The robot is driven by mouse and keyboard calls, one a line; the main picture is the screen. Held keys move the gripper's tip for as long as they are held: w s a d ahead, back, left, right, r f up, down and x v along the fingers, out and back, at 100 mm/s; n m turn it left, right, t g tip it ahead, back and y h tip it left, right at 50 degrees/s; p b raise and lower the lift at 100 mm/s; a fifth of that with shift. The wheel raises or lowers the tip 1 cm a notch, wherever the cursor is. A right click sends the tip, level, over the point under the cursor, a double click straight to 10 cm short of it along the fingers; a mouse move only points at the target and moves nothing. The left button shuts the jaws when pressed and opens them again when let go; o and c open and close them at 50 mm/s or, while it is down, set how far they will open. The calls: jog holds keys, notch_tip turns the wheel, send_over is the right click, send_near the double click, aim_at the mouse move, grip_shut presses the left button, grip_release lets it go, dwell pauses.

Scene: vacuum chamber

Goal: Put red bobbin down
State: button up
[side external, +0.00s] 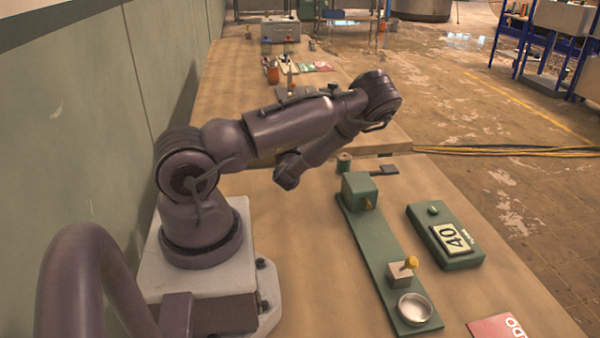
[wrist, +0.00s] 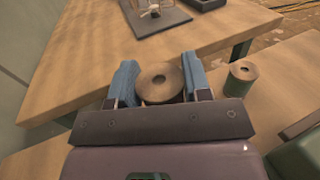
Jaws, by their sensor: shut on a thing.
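My gripper (wrist: 160,72) has two blue fingers, shut on a bobbin (wrist: 160,84) between them in the wrist view. I see mainly the bobbin's round tan end with a dark centre hole. The colour of its winding is hidden, so I cannot confirm that it is the red one. In the side external view the arm folds back toward its base, and the fingers and held bobbin do not show clearly. I cannot tell the bobbin's height above the surface.
A green bobbin (wrist: 240,78) stands upright to the right; it also shows in the side external view (side external: 344,162). A long green fixture (side external: 375,245) carries a block, a knob and a round dish (side external: 415,308). A display box (side external: 447,237) lies to its right. Another table (wrist: 75,75) lies ahead.

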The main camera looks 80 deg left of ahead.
jog(key=shift+f, duration=3.55)
jog(key=shift+f, duration=0.15)
jog(key=o, duration=0.9)
